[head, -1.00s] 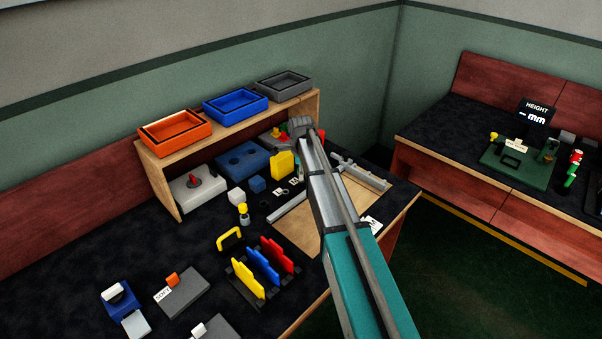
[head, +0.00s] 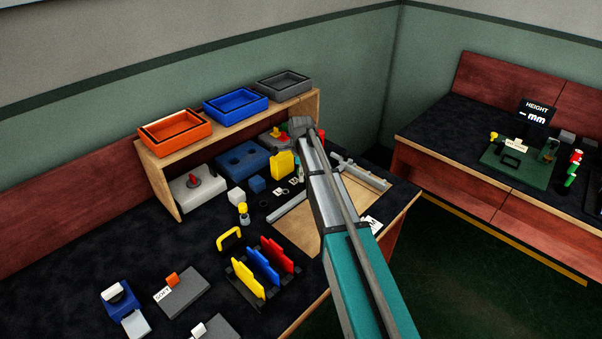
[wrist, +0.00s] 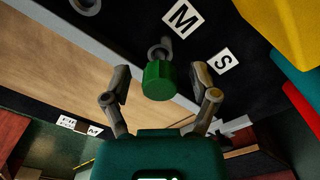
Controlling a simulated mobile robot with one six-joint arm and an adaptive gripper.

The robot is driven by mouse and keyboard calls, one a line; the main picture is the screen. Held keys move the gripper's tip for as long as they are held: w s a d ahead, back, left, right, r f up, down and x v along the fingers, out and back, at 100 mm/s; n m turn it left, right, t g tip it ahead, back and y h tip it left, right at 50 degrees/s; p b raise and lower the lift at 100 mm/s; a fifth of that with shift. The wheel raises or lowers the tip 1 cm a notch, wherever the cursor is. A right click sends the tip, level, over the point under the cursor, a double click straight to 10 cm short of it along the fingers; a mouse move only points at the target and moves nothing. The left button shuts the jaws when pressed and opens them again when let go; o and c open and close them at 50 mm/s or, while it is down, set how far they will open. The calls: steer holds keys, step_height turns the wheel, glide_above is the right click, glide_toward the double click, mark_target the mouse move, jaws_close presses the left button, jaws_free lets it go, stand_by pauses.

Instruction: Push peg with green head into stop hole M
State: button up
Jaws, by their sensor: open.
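My gripper is open. A grey ring (wrist: 155,50) shows just beyond the head, beside the white M label (wrist: 182,19). The head hides most of the shaft, so I cannot tell how deep the peg sits in the hole.
A white S label (wrist: 223,61) lies right of the peg. A yellow block (wrist: 285,25) stands at the upper right of the wrist view. A wooden board (head: 310,225) with a grey rail lies under my arm. The wooden shelf (head: 157,190) stands behind.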

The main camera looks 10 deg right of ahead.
steer(key=shift+r+p, duration=4.4)
steer(key=shift+r, duration=0.15)
steer(key=s+d+r+n+p, duration=0.1)
steer(key=s+n, duration=1.8)
steer(key=s, duration=1)
steer(key=shift+d+r+n+p, duration=0.35)
steer(key=shift+n, duration=0.05)
